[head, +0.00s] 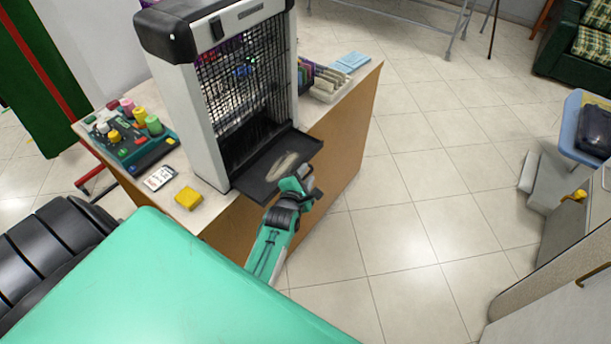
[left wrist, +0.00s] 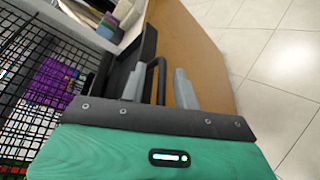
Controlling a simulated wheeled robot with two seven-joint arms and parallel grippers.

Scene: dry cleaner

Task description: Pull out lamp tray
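The lamp (head: 190,110) is a tall grey and black box with a wire grille, standing on the counter. Its black tray (head: 258,183) sticks out at the foot of the lamp, with a pale patch of debris on it. My left gripper (head: 305,182) is at the tray's front edge. In the left wrist view, the two grey fingers of my left gripper (left wrist: 157,88) stand apart on either side of the tray's black handle (left wrist: 157,68). A gap shows between the handle and the right finger; contact with the left finger is unclear. My right gripper is not in view.
The counter (head: 345,120) also holds a yellow block (head: 188,198), a card (head: 159,178), a tray of thread spools (head: 130,140) and a white organizer (head: 328,85). The tiled floor right of the counter is clear. A blue chair (head: 575,125) stands at the far right.

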